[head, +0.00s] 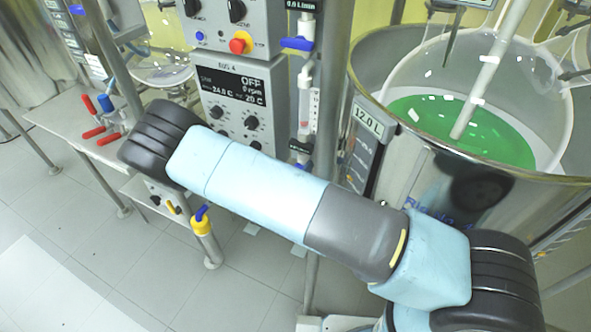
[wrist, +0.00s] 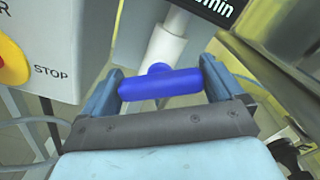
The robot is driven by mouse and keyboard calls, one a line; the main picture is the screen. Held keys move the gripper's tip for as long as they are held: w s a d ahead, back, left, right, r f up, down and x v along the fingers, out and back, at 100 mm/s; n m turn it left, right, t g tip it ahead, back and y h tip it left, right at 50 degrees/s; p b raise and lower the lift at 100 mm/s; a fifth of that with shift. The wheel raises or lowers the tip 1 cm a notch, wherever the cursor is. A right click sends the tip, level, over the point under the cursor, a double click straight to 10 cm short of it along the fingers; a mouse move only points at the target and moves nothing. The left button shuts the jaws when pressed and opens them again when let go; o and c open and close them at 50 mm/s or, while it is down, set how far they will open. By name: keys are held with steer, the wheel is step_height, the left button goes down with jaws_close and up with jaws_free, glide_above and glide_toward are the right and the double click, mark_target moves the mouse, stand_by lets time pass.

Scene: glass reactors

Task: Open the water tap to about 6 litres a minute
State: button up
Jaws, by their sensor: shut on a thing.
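In the wrist view my gripper (wrist: 160,84) is shut on a blue bar-shaped tap handle (wrist: 160,85), with one finger at each end of the bar. The bar lies nearly level. A white pipe (wrist: 165,42) rises behind it to a dark display (wrist: 208,8) showing only "min". In the head view a blue tap handle (head: 297,43) sits below a small flow display (head: 304,4) in L/min, its number too small to read surely. I cannot make out my gripper there, nor tell whether this is the held handle.
A red stop button on yellow (wrist: 12,62) is close left of the handle. In the head view are a control panel (head: 233,100) reading OFF, a metal post (head: 337,60), and a steel vessel (head: 425,130) with green liquid. Red and blue valves (head: 100,120) stand left. Floor lies clear lower left.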

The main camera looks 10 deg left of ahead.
steer(key=n, duration=0.5)
steer(key=shift+a, duration=0.3)
steer(key=shift+n, duration=0.4)
steer(key=shift+f, duration=0.1)
steer(key=o, duration=0.7)
steer(key=v, duration=1.3)
steer(key=shift+s+a, duration=0.1)
steer(key=shift+s, duration=0.25)
